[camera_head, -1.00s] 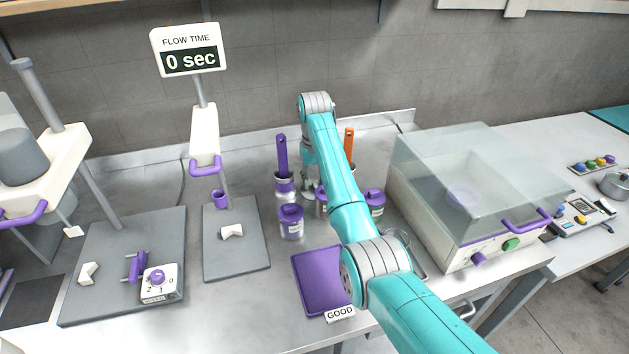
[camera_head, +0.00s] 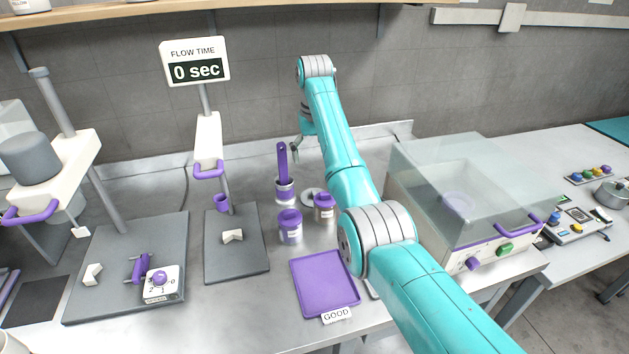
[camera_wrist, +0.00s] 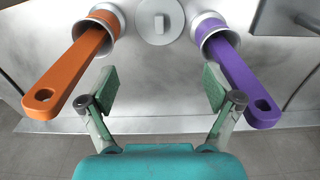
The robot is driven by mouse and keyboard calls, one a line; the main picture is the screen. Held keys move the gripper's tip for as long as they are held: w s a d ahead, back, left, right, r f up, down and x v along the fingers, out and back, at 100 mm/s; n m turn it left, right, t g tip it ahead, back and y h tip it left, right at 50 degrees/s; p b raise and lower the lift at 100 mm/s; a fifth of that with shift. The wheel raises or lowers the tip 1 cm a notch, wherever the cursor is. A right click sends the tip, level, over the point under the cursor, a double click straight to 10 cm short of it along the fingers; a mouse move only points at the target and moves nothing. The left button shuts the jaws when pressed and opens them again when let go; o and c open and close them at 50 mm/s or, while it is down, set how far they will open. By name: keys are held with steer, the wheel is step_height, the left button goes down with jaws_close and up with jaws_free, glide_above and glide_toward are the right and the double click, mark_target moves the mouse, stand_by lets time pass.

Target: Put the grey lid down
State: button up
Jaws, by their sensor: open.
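The grey lid (camera_wrist: 158,20) is a round disc with a small raised grip. It lies flat on the steel bench between two brush cups in the wrist view. In the head view the lid (camera_head: 309,195) shows partly, behind and left of a small grey can (camera_head: 325,206). My gripper (camera_wrist: 160,88) is open and empty, with its two fingers spread wide and apart from the lid. In the head view my gripper (camera_head: 296,149) is raised above and behind the lid, partly hidden by my arm.
A clear-covered machine (camera_head: 460,200) stands right.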

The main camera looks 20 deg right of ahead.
steer(key=s+f+t, duration=0.1)
steer(key=s, duration=0.1)
steer(key=s+t, duration=0.1)
steer(key=s, duration=0.1)
steer(key=s+f+t, duration=0.1)
steer(key=s+t, duration=0.1)
steer(key=shift+s+f, duration=0.3)
glide_toward(307, 197)
steer(key=shift+s+d+f, duration=0.2)
steer(key=shift+d+f, duration=0.2)
steer(key=shift+d, duration=0.15)
steer(key=shift+s+d+f, duration=0.2)
steer(key=shift+d+f, duration=0.25)
steer(key=shift+d, duration=0.05)
steer(key=shift+w+x, duration=0.1)
steer(key=shift+x, duration=1.35)
steer(key=shift+w+x, duration=0.15)
steer(key=shift+x, duration=1.3)
steer(key=shift+r, duration=0.1)
steer(key=c, duration=1.5)
steer(key=shift+s, duration=0.1)
jaws_close()
